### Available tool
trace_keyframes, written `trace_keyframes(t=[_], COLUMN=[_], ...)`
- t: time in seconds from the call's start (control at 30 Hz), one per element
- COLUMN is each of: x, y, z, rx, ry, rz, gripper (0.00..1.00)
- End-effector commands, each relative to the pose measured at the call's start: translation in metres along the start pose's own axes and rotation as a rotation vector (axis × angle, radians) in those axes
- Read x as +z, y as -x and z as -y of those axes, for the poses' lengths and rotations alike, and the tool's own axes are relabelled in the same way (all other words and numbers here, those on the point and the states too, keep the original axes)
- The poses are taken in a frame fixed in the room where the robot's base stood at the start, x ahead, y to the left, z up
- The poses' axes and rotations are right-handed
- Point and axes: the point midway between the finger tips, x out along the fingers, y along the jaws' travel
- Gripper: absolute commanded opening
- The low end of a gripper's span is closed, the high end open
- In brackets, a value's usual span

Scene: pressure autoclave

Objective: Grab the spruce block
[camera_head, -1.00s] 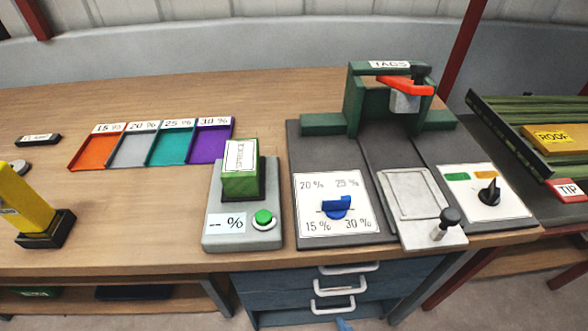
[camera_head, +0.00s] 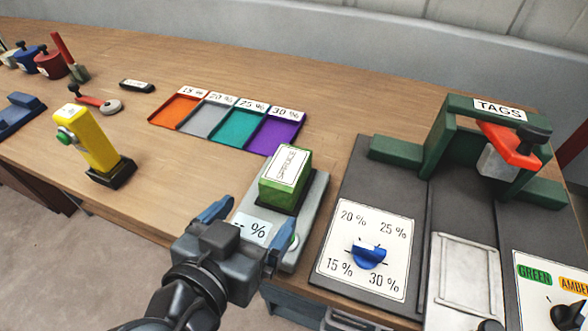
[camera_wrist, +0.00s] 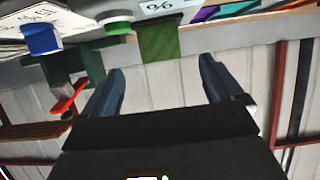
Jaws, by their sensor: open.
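The green block (camera_head: 285,177) sits on the grey meter (camera_head: 308,215), with a white label on top that is too blurred to read surely. In the wrist view the block (camera_wrist: 158,42) shows beyond and between my fingers, in an upside-down picture. My gripper (camera_head: 245,232) is open and empty, in front of the meter, with its fingers apart and not around the block. The gripper hides part of the meter's "%" display and its green button. My fingers also show in the wrist view (camera_wrist: 160,72).
Coloured trays (camera_head: 236,128) lie behind the meter. A yellow handheld device (camera_head: 90,135) stands left on a dark base. Right are a blue dial panel (camera_head: 367,250) and the green TAGS press (camera_head: 490,130) with a red lever. Bare wood lies between the yellow device and the meter.

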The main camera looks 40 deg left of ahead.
Motion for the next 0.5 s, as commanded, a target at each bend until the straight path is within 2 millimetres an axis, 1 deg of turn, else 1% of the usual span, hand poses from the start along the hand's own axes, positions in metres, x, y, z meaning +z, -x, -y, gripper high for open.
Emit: trace_keyframes(t=[0.03, 0.17, 0.4, 0.5], x=[-0.001, -0.001, 0.001, 0.003], y=[-0.006, -0.018, -0.052, -0.060], z=[-0.001, -0.001, -0.001, -0.001], rx=[0.002, 0.001, 0.001, -0.001], ry=[0.000, 0.000, 0.000, 0.001], rz=[0.000, 0.001, 0.000, 0.001], gripper=[0.94, 0.94, 0.94, 0.94])
